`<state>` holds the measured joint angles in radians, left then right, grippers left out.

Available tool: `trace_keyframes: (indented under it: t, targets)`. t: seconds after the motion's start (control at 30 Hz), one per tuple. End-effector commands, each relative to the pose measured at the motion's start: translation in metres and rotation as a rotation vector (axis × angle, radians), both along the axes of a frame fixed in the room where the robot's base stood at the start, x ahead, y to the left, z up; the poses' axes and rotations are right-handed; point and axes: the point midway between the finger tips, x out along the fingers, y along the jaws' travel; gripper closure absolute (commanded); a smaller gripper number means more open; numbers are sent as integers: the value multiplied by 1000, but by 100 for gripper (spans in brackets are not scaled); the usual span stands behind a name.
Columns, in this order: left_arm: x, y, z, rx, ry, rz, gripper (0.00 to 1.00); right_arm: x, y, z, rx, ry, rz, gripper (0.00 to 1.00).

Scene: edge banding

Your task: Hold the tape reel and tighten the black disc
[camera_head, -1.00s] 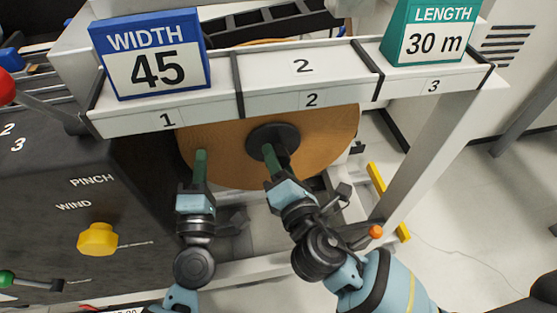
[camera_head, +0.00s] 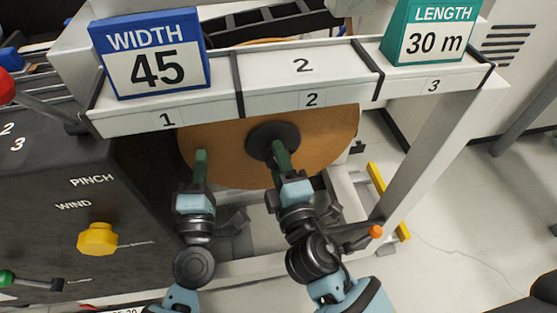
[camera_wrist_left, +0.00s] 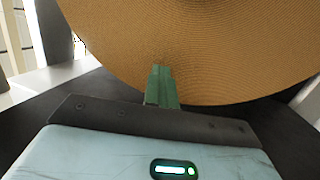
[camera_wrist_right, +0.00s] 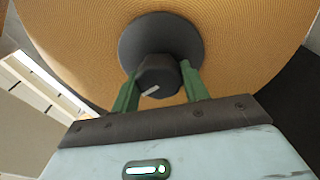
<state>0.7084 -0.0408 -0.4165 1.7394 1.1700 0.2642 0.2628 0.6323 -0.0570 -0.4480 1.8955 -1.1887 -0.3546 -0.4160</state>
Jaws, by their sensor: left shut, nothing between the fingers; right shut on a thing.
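The tape reel (camera_head: 235,172) is a large tan wound disc standing upright below the shelf; it also shows in the left wrist view (camera_wrist_left: 210,40) and the right wrist view (camera_wrist_right: 240,35). The black disc (camera_head: 262,139) sits at its centre, with a dark knob (camera_wrist_right: 157,77) bearing a white mark. My right gripper (camera_head: 281,156) is shut on this knob, one green finger on each side in the right wrist view. My left gripper (camera_head: 200,157) is shut and empty, its fingertips at the lower left face of the reel. Whether they press on it I cannot tell.
A white shelf (camera_head: 300,97) with numbered bays runs above the reel, carrying a blue WIDTH 45 sign (camera_head: 152,58) and a green LENGTH 30 m sign (camera_head: 430,32). A dark control panel (camera_head: 45,200) with a yellow knob (camera_head: 97,239) stands left. A white post (camera_head: 425,160) is at right.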

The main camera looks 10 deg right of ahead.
Motion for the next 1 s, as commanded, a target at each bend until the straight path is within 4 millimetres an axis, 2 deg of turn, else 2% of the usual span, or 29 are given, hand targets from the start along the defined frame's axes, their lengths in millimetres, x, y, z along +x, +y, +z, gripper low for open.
trace_keyframes:
  t: [0.03, 0.3, 0.77, 0.8, 0.93, 1.0]
  targets:
    - [4, 3, 3, -1, -5, 6, 100, 0, 2, 7, 28, -15, 4, 78]
    - [3, 3, 3, -1, -5, 6, 100, 0, 3, 8, 100, -17, 7, 78]
    - [3, 3, 4, -2, -6, 7, 100, 1, 3, 9, 110, -18, 10, 78]
    - [3, 3, 4, -2, -6, 7, 100, 1, 3, 9, 110, -18, 10, 51]
    - [3, 3, 4, -2, -6, 7, 100, 0, 2, 7, 109, -15, 8, 34]
    - [3, 3, 3, -2, -6, 7, 100, 0, 2, 6, 109, -13, 6, 34]
